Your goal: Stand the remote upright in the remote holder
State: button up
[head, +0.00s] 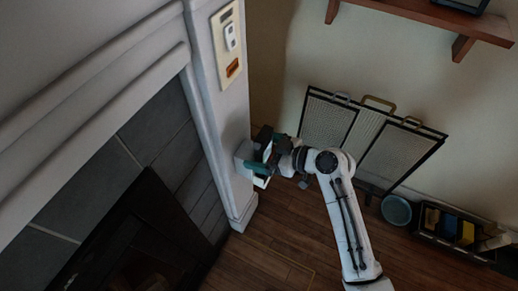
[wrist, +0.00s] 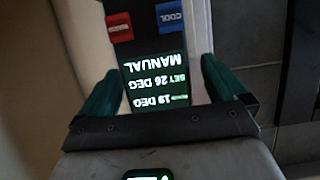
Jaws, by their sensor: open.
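A dark device with a lit screen reading 19 DEG, SET 26 DEG and MANUAL, which looks like the remote (wrist: 155,84), shows upside down in the wrist view. It has a red button and a blue COOL button. My gripper's green fingers stand open on either side of it, with gaps visible. In the head view my gripper (head: 267,152) is at a pale grey box (head: 243,160), perhaps the remote holder, on the side of the white column. My gripper hides much there; I cannot tell how the remote sits in the box.
A cream wall plate (head: 228,45) with a white switch is higher on the column. A fireplace fills the left. A folding screen (head: 328,122), a round teal bowl (head: 396,210) and a dark crate (head: 447,228) stand at the right. The wooden floor (head: 265,255) in front is clear.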

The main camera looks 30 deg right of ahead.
jog(key=v, duration=0.9)
jog(key=shift+s+d, duration=0.25)
jog(key=shift+d, duration=0.05)
jog(key=shift+r, duration=0.15)
jog(key=s+d+r+m+g+h+p, duration=0.1)
jog(key=s+m+g+h+p, duration=0.2)
jog(key=s, duration=0.7)
jog(key=s+d+r+m+g+h+p, duration=0.1)
jog(key=s+r+m+g+h+p, duration=0.1)
jog(key=s+m+g+h+p, duration=0.2)
jog(key=s+g+h+p, duration=0.1)
jog(key=s+g+p, duration=0.2)
jog(key=s+p, duration=0.2)
jog(key=shift+s+m, duration=0.3)
jog(key=shift+s, duration=0.85)
jog(key=shift+a, duration=0.1)
